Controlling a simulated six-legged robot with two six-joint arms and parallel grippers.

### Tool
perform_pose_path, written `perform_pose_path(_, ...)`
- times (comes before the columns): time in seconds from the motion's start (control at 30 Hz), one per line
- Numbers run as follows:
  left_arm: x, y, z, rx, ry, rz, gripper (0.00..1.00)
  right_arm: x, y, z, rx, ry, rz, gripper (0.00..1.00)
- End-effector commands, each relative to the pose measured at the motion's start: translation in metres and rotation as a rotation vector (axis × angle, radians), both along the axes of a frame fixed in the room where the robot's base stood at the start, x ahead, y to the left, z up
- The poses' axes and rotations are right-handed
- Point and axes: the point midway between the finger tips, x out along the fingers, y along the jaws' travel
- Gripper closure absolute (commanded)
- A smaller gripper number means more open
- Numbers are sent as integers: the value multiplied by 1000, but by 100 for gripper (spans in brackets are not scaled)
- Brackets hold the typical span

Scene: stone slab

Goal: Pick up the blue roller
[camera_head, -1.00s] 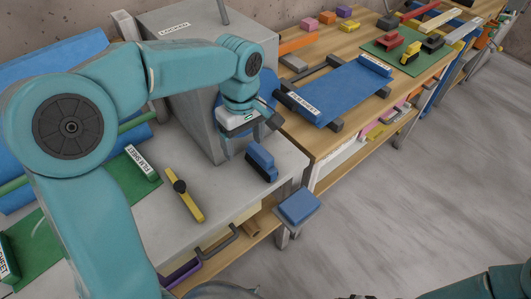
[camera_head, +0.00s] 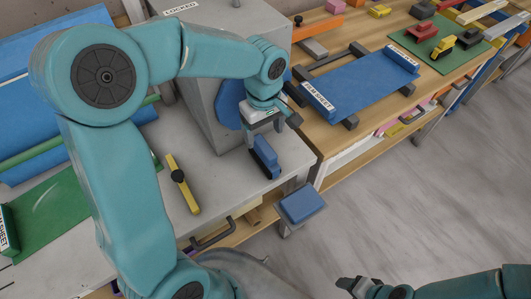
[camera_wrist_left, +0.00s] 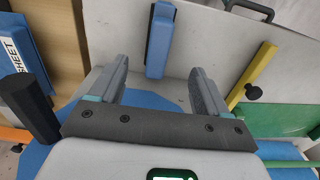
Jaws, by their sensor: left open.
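The blue roller (camera_head: 265,157), a blue block with a dark underside, stands on the grey stone slab (camera_head: 222,172) near its right edge. My left gripper (camera_head: 263,132) is open, pointing down just above and behind the roller, and partly overlaps its top in the head view. In the left wrist view the roller (camera_wrist_left: 160,40) appears beyond and between the two open fingertips (camera_wrist_left: 158,70), with nothing held. My right gripper (camera_head: 357,286) shows small at the bottom edge, far from the roller; its jaws are unclear.
A yellow tool with a black knob (camera_head: 182,184) lies left of the roller. A grey box (camera_head: 200,70) stands behind my left gripper. A blue pad (camera_head: 302,203) is at the slab's front right. A wooden bench (camera_head: 345,135) with a blue sheet (camera_head: 365,88) is to the right.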

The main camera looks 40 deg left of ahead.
Motion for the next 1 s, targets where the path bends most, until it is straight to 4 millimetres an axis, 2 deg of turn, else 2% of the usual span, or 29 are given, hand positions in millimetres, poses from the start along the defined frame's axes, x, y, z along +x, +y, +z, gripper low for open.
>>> perform_pose_path(0.1, -1, 1, -22, 1, 4, 0, 23, 0, 0, 1, 0, 0, 1, 39)
perform_pose_path(0.37, 2, 2, -44, 1, 4, -1, 23, 0, 0, 5, 0, 0, 0, 39)
perform_pose_path(0.6, 6, 2, -82, -1, 4, -1, 23, 0, 0, 13, 0, 0, 0, 39)
perform_pose_path(0.7, 7, 2, -88, -1, 2, 0, 23, 0, 0, 13, 0, 0, 1, 39)
perform_pose_path(0.9, 7, 2, -89, -1, 0, 0, 23, 0, 0, 13, 0, 0, 0, 39)
perform_pose_path(0.93, 7, 2, -89, -1, 0, 0, 30, 0, 0, 13, 0, 0, 0, 39)
perform_pose_path(1.0, 7, 2, -89, -1, 0, 0, 53, 0, 0, 13, 0, 0, 0, 39)
